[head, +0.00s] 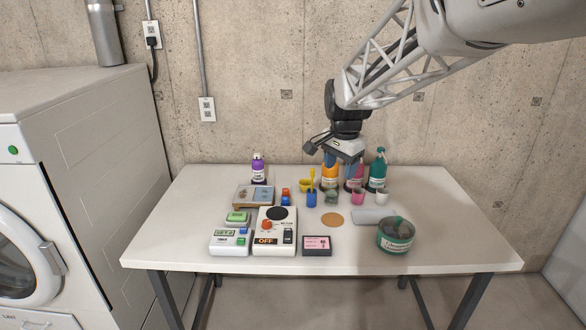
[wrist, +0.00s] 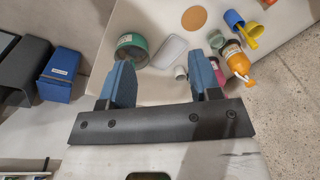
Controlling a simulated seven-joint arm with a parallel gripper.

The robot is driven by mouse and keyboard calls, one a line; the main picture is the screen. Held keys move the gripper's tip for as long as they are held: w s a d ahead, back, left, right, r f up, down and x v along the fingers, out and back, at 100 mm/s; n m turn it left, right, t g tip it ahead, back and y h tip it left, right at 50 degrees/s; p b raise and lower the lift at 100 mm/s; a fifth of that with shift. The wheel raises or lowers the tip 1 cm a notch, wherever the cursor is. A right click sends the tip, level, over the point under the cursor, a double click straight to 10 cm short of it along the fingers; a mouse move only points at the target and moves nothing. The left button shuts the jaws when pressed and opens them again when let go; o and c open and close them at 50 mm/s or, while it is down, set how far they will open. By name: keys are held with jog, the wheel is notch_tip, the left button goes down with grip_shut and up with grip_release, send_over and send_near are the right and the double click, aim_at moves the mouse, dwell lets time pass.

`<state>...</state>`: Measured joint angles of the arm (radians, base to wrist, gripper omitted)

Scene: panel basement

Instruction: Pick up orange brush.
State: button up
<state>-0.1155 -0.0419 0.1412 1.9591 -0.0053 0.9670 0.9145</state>
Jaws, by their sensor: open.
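I cannot make out a clear orange brush in either view. A yellow-handled tool (head: 312,175) stands upright in a blue cup (head: 312,198) near the table's middle; its head is too small to tell. The tool (wrist: 250,29) and blue cup (wrist: 233,19) also show in the wrist view at upper right. My gripper (head: 342,166) is open and empty above the back of the table, in front of the orange bottle (head: 329,171). In the wrist view my gripper's (wrist: 161,62) two blue fingers are wide apart with nothing between them.
Purple (head: 258,170) and teal (head: 377,170) bottles stand at the back. Several boxes and a device (head: 275,232) fill the front left. A green tub (head: 395,236), a grey flat piece (head: 373,216) and a round coaster (head: 332,220) lie right of centre. The table's (head: 460,230) right side is clear.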

jog(key=w+a+f+m, duration=0.2)
jog(key=w+a+f, duration=0.2)
jog(key=w, duration=0.5)
jog(key=w+a+f+m, duration=0.25)
jog(key=w+f, duration=0.25)
jog(key=w, duration=0.3)
jog(key=m+g, duration=0.1)
jog(key=m, duration=0.3)
send_near(285, 188)
jog(key=f, duration=0.5)
jog(key=shift+w+a+f, duration=0.1)
jog(key=shift+w+f, duration=0.05)
jog(key=shift+w, duration=0.1)
jog(key=shift+f, duration=1.35)
jog(key=shift+s+f, duration=0.2)
jog(key=shift+f, duration=2.35)
